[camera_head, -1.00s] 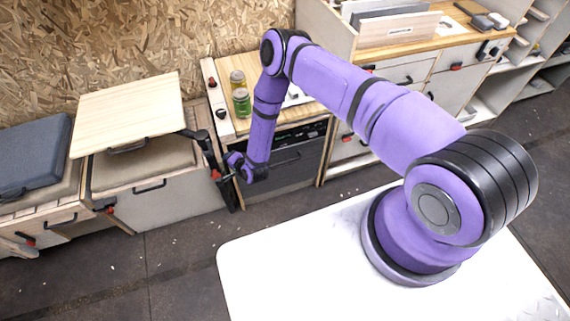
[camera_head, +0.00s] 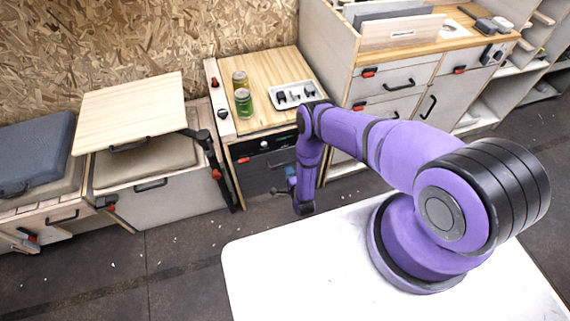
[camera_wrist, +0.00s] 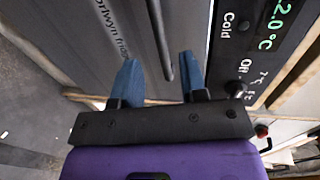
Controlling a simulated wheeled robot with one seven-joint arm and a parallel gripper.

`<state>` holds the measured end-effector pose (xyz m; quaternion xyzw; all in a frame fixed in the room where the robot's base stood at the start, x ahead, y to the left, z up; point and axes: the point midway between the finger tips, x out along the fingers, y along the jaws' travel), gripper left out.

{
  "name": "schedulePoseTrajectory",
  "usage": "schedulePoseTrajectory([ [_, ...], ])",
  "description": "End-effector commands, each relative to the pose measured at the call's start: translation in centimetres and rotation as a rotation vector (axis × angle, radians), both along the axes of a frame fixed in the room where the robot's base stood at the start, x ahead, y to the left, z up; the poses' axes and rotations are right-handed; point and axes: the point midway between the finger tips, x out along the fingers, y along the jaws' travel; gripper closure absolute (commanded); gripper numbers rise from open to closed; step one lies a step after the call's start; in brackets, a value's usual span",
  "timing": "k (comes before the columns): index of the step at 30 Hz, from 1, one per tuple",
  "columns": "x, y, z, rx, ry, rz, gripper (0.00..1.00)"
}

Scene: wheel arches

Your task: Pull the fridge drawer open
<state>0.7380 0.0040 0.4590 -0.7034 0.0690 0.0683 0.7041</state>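The fridge drawer (camera_head: 260,178) has a dark grey front below a black control strip (camera_head: 264,146), under the wooden counter. It looks flush with the cabinet. In the wrist view the drawer front (camera_wrist: 95,50) fills the left and middle, with the lit temperature panel (camera_wrist: 262,35) to the right. The dark bar handle (camera_wrist: 159,35) runs up the picture. My gripper (camera_wrist: 160,72) is open, its two blue fingers apart, one on either side of the handle's line. I cannot tell whether they reach around it. In the head view my wrist hides part of the drawer's right side.
Two jars (camera_head: 243,101) and a white tray (camera_head: 292,95) stand on the counter. A raised wooden table panel (camera_head: 130,112) on a black bracket is at the left. Drawers (camera_head: 392,85) stand at the right. The dark floor before the fridge is free.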

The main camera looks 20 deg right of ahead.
Motion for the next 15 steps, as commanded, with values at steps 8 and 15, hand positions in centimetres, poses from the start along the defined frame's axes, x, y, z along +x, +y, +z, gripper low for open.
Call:
schedulePoseTrajectory([
  [8, 4.7, 0.1, -0.9, -0.001, -0.002, 0.001, 0.61],
  [15, 6.8, 0.0, -1.3, -0.001, 0.000, 0.001, 0.61],
])
